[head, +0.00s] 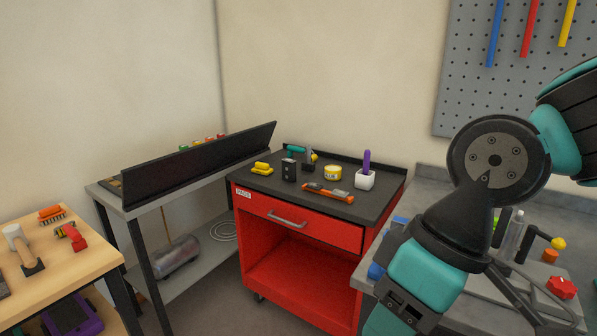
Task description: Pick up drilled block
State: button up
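A small dark upright block (289,170) stands on the black top of the red cart (304,225), left of the middle. Pale marks show on its face. It looks like the drilled block, but the holes are too small to make out for certain. My teal and black arm fills the right side of the head view, in front of the grey bench. I cannot make out my gripper's fingertips in this view. The arm is apart from the block, to its right and nearer the camera.
Beside the block are a yellow piece (262,168), a yellow-labelled tin (332,172), an orange-and-grey tool (328,192) and a white cup (365,180). A black panel (200,165) stands on the left table. A wooden bench (65,255) is at lower left.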

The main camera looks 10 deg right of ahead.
aim_at(289, 165)
jog(key=u, duration=0.35)
jog(key=i, duration=0.45)
jog(key=u, duration=0.75)
jog(key=i, duration=1.55)
jog(key=z, duration=0.95)
jog(key=i, duration=0.65)
jog(key=z, duration=0.5)
